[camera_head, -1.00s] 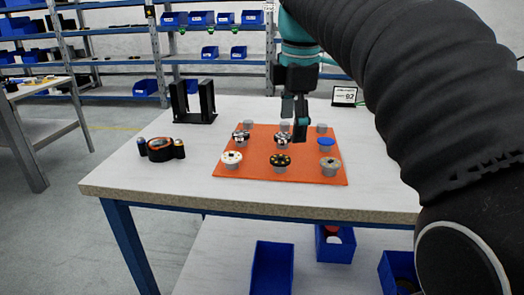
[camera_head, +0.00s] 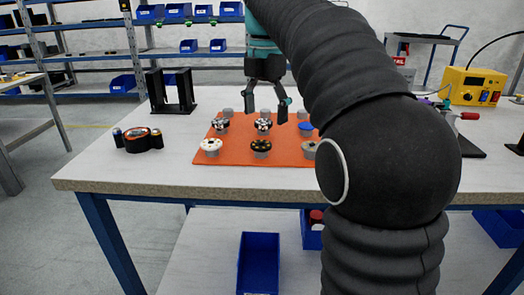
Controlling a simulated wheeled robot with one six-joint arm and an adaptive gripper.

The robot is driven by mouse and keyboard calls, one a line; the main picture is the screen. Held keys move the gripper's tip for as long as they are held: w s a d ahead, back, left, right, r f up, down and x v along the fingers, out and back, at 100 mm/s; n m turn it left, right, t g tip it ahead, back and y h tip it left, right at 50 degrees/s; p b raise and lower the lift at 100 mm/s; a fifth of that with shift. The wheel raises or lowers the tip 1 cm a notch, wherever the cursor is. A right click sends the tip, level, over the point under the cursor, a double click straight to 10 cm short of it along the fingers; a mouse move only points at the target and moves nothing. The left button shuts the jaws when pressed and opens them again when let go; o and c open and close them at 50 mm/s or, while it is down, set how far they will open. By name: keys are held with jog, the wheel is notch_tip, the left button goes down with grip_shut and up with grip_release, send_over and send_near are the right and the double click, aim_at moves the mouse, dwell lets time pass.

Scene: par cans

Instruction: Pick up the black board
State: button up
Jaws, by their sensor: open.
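The black board (camera_head: 261,145) is a small round disc with light dots. It sits on a grey can in the front row of an orange mat (camera_head: 235,158) on the table. My gripper (camera_head: 266,112) is open and empty, pointing down above the back and middle part of the mat. It is behind the black board in the picture and apart from it. A black-and-white topped piece (camera_head: 263,125) stands between them. I cannot tell the gripper's exact height.
A white-topped piece (camera_head: 211,145) stands left of the black board, a pale-topped one (camera_head: 310,148) right. A blue-topped piece (camera_head: 306,127) is behind. A black upright holder (camera_head: 171,92) and an orange-and-black item (camera_head: 141,140) stand left. The front left table is clear.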

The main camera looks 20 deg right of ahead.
aim_at(261, 143)
jog(key=shift+s+a+f+b, duration=0.15)
jog(key=shift+f+b, duration=0.1)
jog(key=shift+f, duration=0.75)
jog(key=shift+w+a+f+b, duration=0.15)
jog(key=shift+f+b, duration=0.1)
jog(key=shift+f, duration=0.7)
jog(key=shift+s+a+f+b, duration=0.15)
jog(key=shift+f+b, duration=0.1)
jog(key=shift+f, duration=0.75)
jog(key=c, duration=1.4)
